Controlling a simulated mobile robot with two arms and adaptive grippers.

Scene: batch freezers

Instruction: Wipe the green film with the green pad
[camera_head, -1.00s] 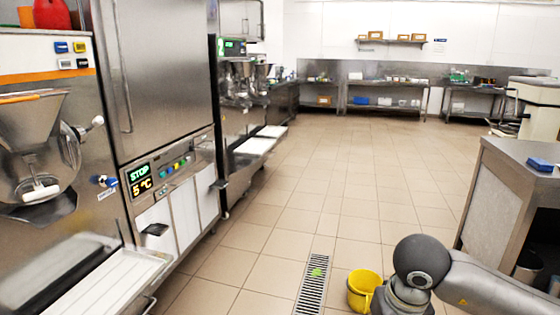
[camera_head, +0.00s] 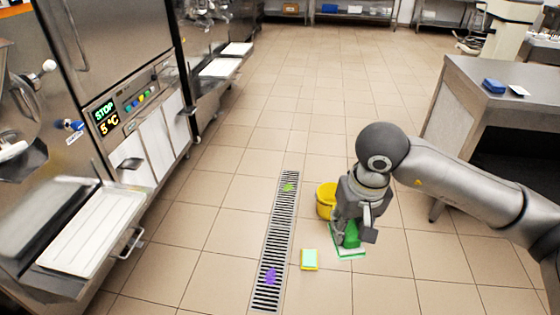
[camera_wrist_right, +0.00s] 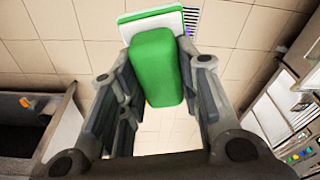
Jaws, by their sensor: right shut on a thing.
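The green film (camera_head: 289,187) is a small bright patch on the far part of the floor drain grate. My right gripper (camera_head: 352,230) is shut on the green handle of the green pad (camera_head: 349,252), which has a flat white base edged in green. The pad is right of the drain, low over the floor; I cannot tell whether it touches. In the right wrist view, the green pad (camera_wrist_right: 156,68) sits between the fingers of my right gripper (camera_wrist_right: 160,60). My left gripper is out of view.
A purple patch (camera_head: 270,276) lies on the near part of the drain grate (camera_head: 279,225). A yellow bucket (camera_head: 326,201) stands behind the right gripper. A yellow-edged pad (camera_head: 309,260) lies beside the drain. Steel machines line the left; a steel counter (camera_head: 520,78) stands right.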

